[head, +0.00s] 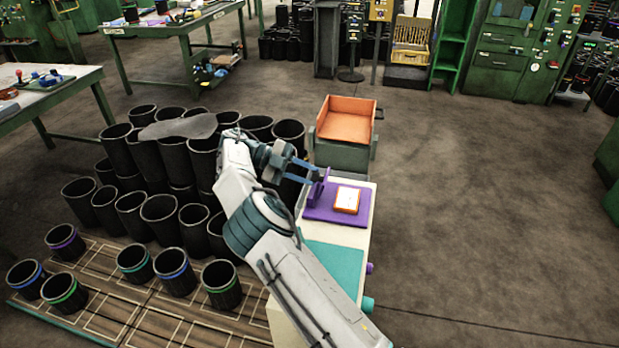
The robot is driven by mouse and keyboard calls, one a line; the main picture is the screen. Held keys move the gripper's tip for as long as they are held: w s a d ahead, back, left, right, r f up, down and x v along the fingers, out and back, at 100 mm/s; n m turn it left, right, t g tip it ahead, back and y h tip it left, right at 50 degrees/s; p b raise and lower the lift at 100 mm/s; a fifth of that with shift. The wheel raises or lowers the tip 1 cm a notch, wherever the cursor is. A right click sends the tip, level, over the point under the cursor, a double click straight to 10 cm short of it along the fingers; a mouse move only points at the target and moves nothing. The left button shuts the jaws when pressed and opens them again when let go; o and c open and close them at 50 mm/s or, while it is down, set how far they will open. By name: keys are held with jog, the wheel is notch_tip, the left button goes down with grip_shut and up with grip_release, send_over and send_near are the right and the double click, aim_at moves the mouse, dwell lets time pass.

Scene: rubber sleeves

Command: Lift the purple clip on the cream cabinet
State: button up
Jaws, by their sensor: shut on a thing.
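The cream cabinet (365,229) stands right of the middle in the head view, partly hidden by my arm. A purple mat lies on its top. The purple clip (316,192) stands upright at the left part of the purple mat (334,217). My gripper (314,177) has its blue fingers at the upper part of the clip and is shut on it. The clip is small here, and I cannot tell whether its base touches the mat.
An orange-rimmed white box (347,200) lies on the mat, right of the clip. A teal mat (335,266) covers the nearer top. An orange tray (346,118) stands behind. Many black sleeves (160,215) crowd the left. The floor at right is clear.

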jog(key=shift+a+f+h, duration=0.1)
jog(key=shift+a+h, duration=0.1)
jog(key=shift+h, duration=0.2)
jog(key=o, duration=1)
jog(key=shift+r, duration=0.6)
jog(key=s+d+r+b, duration=0.1)
jog(key=d+r, duration=0.5)
jog(key=d, duration=0.1)
jog(key=s+d+r+b, duration=0.1)
jog(key=d+r, duration=0.2)
jog(key=d, duration=0.1)
jog(key=shift+s+d+r+b, duration=0.2)
jog(key=shift+s+r+b, duration=0.15)
jog(key=shift+r, duration=0.05)
